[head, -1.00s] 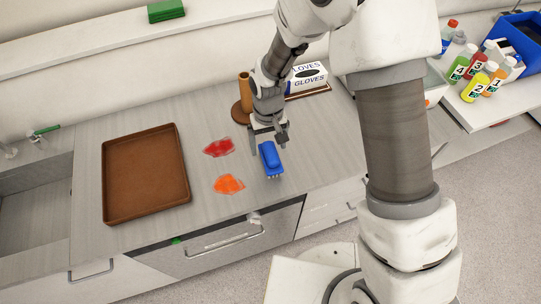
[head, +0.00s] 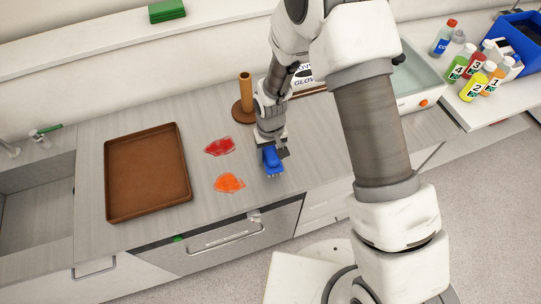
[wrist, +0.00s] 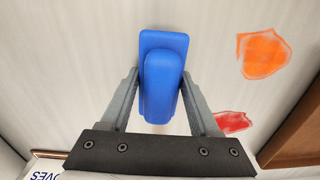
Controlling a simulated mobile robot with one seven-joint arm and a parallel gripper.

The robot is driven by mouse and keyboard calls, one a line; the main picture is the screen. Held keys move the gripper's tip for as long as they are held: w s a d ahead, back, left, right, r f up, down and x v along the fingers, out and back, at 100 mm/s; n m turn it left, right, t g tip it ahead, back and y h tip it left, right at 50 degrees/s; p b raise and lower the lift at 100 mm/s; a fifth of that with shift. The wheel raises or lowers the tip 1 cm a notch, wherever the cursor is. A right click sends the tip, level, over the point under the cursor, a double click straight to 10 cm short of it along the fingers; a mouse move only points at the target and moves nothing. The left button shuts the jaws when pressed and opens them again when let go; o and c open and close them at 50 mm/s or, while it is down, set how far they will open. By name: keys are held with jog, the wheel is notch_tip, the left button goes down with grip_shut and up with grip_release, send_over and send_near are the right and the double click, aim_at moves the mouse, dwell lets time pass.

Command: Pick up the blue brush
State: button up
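The blue brush (head: 272,161) lies on the grey counter near its front edge, right of the red and orange stains. My gripper (head: 270,149) is down over it. In the wrist view the brush (wrist: 163,85) sits between the two fingers of my gripper (wrist: 161,76), its raised blue handle toward the camera. The tips are close to the brush's edges; contact cannot be made out. My wrist covers part of the brush in the head view.
A red stain (head: 219,146) and an orange stain (head: 229,183) lie left of the brush. A brown tray (head: 149,215) is farther left. A brown upright holder (head: 245,90) and a glove box (head: 303,75) stand just behind my gripper. Numbered bottles (head: 471,88) stand far right.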

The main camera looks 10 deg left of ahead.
aim_at(270, 150)
jog(key=c, duration=0.8)
jog(key=shift+c, duration=0.3)
jog(key=shift+r, duration=0.15)
jog(key=shift+r, duration=0.6)
notch_tip(270, 150, up, 3)
jog(key=shift+w+f+b, duration=0.1)
jog(key=shift+f+b, duration=0.05)
jog(key=shift+b, duration=0.35)
jog(key=s+d+r+b, duration=0.1)
jog(key=s+d+r, duration=0.5)
jog(key=s, duration=0.3)
jog(key=shift+s+d+r+b, duration=0.3)
jog(key=shift+d+r, duration=0.1)
jog(key=shift+d, duration=0.05)
